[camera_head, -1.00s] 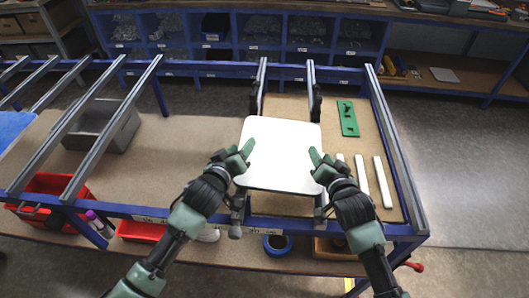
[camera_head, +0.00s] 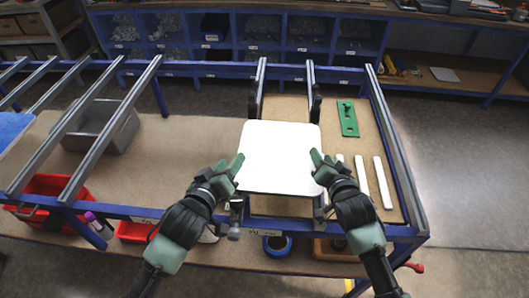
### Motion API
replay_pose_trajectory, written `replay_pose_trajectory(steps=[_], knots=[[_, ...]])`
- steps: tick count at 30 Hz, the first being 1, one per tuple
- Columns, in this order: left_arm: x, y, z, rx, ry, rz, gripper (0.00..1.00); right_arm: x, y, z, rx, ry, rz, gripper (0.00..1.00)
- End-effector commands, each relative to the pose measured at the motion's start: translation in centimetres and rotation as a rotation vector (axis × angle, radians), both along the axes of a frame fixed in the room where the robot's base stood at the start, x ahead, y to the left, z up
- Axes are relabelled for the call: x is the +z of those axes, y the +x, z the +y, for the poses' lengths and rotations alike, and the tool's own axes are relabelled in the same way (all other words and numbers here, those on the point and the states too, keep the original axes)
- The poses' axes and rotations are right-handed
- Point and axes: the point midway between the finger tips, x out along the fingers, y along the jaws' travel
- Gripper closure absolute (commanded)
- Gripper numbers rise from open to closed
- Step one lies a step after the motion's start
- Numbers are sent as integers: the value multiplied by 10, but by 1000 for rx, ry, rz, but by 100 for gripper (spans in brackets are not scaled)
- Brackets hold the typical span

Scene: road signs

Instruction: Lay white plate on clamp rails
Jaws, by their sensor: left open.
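The white plate (camera_head: 280,158) is a square with rounded corners. It lies flat across the two clamp rails (camera_head: 261,76), whose far ends show behind it; the second rail (camera_head: 311,76) is at the right. The plate hides the rails' middle, so I cannot see the contact. My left gripper (camera_head: 238,164) is open at the plate's left edge. My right gripper (camera_head: 317,160) is at the plate's right edge, and its fingertips overlap that edge in the picture. Whether its jaws are closed on the plate is unclear.
A green bracket (camera_head: 348,119) and several white strips (camera_head: 382,182) lie on the board right of the plate. A grey bin (camera_head: 104,127) and red bins (camera_head: 52,190) are at the left. Blue frame bars (camera_head: 400,150) border the work area.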

Motion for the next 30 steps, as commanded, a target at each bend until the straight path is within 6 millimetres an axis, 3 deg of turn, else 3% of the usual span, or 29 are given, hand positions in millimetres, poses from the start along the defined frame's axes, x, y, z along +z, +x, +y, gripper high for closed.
replay_pose_trajectory(steps=[7,21,30], knots=[[4,-4,1,0,-2,-3,54,6,-18,-4,0,0,0,61],[4,-3,1,0,-3,-4,54,35,-101,-21,0,1,0,61],[4,-3,1,0,-3,-4,54,39,-113,-24,0,-1,0,61]])
